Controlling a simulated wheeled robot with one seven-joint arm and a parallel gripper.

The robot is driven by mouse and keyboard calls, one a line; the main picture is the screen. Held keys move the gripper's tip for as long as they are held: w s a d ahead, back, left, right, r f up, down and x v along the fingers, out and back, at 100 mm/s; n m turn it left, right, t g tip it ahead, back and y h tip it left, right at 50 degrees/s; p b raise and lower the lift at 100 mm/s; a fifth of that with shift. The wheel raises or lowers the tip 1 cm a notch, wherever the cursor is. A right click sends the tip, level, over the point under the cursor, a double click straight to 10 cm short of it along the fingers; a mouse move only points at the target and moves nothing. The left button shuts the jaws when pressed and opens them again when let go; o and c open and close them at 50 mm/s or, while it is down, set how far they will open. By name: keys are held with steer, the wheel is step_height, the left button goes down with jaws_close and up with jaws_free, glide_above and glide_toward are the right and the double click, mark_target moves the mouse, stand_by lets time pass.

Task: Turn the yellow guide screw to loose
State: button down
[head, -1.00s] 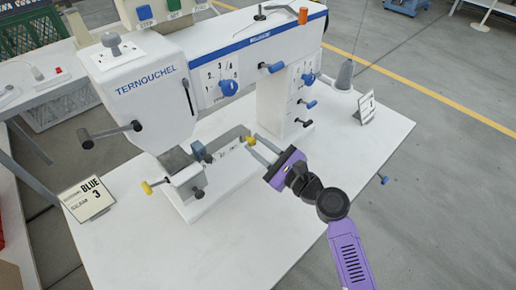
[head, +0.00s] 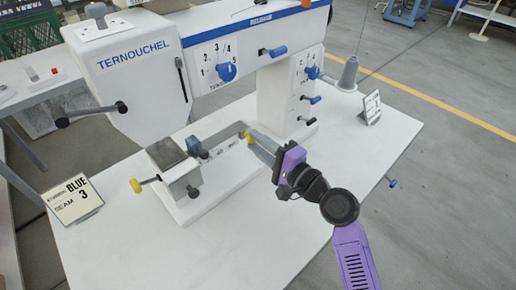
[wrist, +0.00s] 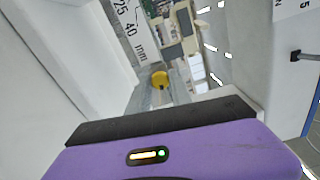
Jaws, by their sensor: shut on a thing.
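The yellow guide screw (head: 247,135) is a small yellow knob at the right end of the scale on the white machine's low bed. My gripper (head: 254,141) reaches it from the right, with its fingers shut on the screw. In the wrist view the screw (wrist: 160,79) shows as a round yellow head between the grey fingertips, beside a scale plate (wrist: 127,28) marked 25, 40 and mm. The fingers partly hide the screw, and I cannot read its turn position.
A second yellow knob (head: 136,186) sticks out at the bed's left. A blue-grey block (head: 197,147) sits by the scale. The machine's column (head: 284,95) with small levers rises behind my gripper. A BLUE 3 card (head: 74,200) stands at left. The front tabletop is clear.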

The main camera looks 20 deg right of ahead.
steer(key=n+b, duration=0.1)
steer(key=n, duration=0.1)
steer(key=n+b, duration=0.3)
steer(key=n, duration=0.1)
steer(key=shift+f+n+b, duration=0.3)
steer(key=shift+b, duration=0.1)
steer(key=n+b, duration=0.3)
steer(key=n, duration=0.2)
steer(key=shift+b, duration=0.35)
steer(key=shift+n, duration=0.3)
steer(key=c, duration=1.2)
jaws_free()
steer(key=shift+r, duration=0.1)
steer(key=v, duration=0.7)
steer(key=shift+s+d, duration=0.15)
steer(key=shift+s, duration=0.2)
